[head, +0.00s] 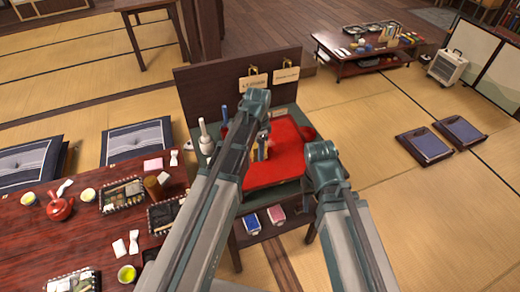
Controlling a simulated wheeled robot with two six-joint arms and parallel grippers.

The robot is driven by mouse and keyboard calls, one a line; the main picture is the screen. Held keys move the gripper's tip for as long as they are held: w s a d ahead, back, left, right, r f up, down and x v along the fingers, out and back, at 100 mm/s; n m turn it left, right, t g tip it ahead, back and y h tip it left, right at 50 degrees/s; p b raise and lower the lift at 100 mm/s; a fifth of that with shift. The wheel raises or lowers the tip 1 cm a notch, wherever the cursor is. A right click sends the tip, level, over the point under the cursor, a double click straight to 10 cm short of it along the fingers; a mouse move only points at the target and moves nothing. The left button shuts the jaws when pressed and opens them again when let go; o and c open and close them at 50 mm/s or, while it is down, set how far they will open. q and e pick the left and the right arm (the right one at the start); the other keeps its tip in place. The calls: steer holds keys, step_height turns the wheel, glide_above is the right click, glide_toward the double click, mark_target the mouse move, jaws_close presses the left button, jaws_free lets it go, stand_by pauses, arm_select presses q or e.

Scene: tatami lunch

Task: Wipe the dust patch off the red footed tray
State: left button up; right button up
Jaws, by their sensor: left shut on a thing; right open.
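The red footed tray (290,134) sits on a dark stand in the middle of the head view. My arms cover parts of it, and its feet are hidden. I cannot make out the dust patch. My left gripper (261,152) is over the tray, shut on a small tan thing that is mostly hidden by the arm. I cannot tell whether that thing touches the tray. My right gripper (309,184) is by the tray's right edge, open, largely hidden by its own wrist.
White upright utensils (205,138) stand left of the tray. The stand's back board (210,88) carries hanging tags. A blue packet (252,222) and a pink packet (276,214) lie on its lower shelf. A low red table (90,230) with lunch boxes is at left.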

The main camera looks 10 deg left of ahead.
arm_select(q)
steer(key=shift+s+a, duration=0.4)
steer(key=shift+a, duration=0.2)
steer(key=shift+s+a, duration=0.35)
steer(key=shift+a, duration=0.2)
steer(key=shift+w, duration=0.1)
steer(key=shift+w+a, duration=0.5)
steer(key=shift+w, duration=0.35)
steer(key=shift+w+d, duration=0.35)
steer(key=shift+d, duration=0.35)
steer(key=shift+w+d, duration=0.3)
steer(key=shift+d, duration=0.35)
steer(key=shift+w+d, duration=0.4)
steer(key=shift+d, duration=0.25)
steer(key=shift+w+d, duration=0.4)
steer(key=shift+d, duration=0.25)
